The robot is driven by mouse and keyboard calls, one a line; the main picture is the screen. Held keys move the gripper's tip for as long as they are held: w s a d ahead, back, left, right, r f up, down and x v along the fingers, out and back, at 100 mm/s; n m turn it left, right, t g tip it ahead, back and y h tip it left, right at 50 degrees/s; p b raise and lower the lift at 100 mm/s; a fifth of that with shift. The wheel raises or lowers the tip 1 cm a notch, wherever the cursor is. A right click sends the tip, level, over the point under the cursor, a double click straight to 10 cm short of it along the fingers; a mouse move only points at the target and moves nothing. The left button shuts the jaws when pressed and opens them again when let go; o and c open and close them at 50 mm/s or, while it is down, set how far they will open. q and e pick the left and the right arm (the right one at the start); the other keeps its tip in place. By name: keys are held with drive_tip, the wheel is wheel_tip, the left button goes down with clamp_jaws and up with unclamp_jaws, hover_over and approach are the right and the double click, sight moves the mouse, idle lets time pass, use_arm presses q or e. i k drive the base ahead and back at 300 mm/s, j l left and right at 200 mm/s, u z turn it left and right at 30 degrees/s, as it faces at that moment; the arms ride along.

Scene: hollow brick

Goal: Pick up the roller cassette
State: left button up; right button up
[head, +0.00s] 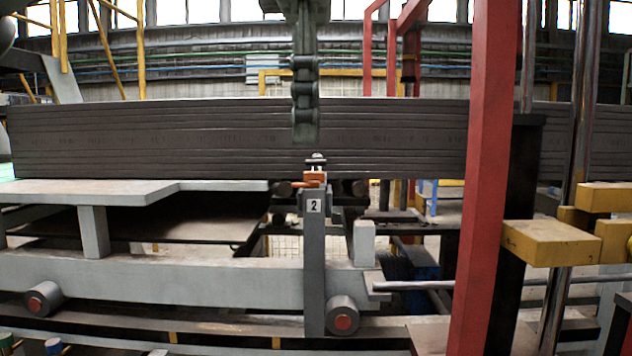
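I cannot make out a separate roller cassette for certain. Two grey rollers with red hubs show low in the head view, a left roller (42,299) and a middle roller (342,316). They sit at the lower edge of a long grey carriage frame (190,280). A dark rounded piece at the top left corner may be part of my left arm. I see no clear fingertips there, so whether my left gripper is open or shut does not show. My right gripper is not in view. No gripper is seen touching a roller.
A thick dark layered beam (230,140) spans the view above the frame. A grey post (314,260) marked 2 stands in the middle. A red upright (490,170) and yellow blocks (551,243) stand at right. A dark chain-like part (304,85) hangs at top centre.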

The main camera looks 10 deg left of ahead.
sight(317, 161)
drive_tip(key=i+j, duration=0.15)
drive_tip(key=i, duration=0.3)
drive_tip(key=i+j, duration=0.15)
drive_tip(key=i, duration=0.3)
drive_tip(key=i+j, duration=0.15)
drive_tip(key=i, duration=0.3)
